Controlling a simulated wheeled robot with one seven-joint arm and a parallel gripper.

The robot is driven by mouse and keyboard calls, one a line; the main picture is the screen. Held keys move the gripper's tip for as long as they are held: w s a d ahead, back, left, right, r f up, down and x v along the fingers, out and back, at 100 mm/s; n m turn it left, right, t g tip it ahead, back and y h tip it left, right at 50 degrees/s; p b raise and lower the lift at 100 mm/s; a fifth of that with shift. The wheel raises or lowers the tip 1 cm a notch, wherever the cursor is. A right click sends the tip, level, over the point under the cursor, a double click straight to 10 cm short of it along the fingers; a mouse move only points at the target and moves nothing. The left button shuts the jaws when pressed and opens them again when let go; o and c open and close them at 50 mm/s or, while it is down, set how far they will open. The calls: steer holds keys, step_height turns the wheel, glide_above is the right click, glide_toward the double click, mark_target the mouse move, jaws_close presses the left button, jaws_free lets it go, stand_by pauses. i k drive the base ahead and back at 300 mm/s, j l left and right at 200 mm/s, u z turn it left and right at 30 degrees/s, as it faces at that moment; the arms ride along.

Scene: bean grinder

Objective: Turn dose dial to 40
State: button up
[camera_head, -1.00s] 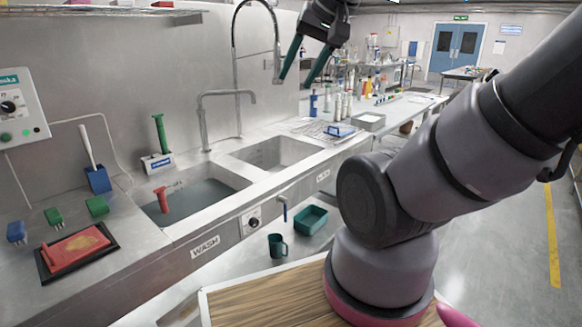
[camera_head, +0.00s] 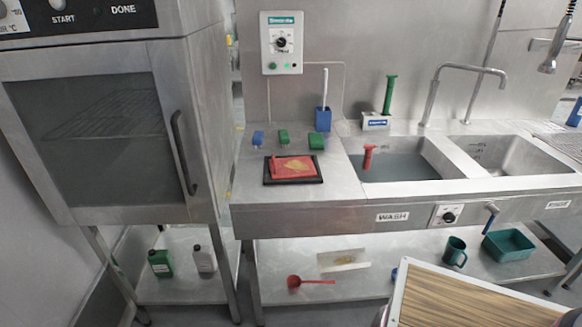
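A white control box (camera_head: 281,55) hangs on the wall above the counter, with a black round dial (camera_head: 282,43) in its middle and green lights or buttons below. Its lettering is too small to read, so I cannot tell whether this is the dose dial or where it points. A second dark dial (camera_head: 449,215) sits on a white plate on the sink's front, right of the WASH label; its marks are also unreadable. My gripper is out of view.
A large steel oven (camera_head: 110,120) stands at left. The counter holds a red board on a black tray (camera_head: 293,169), a blue holder (camera_head: 323,118) and small brushes. The sink (camera_head: 400,165) holds water and a red-handled item (camera_head: 368,155). A wooden top (camera_head: 470,300) is at the lower right.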

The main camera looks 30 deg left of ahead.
mark_target(281, 41)
steer(key=u, duration=1.25)
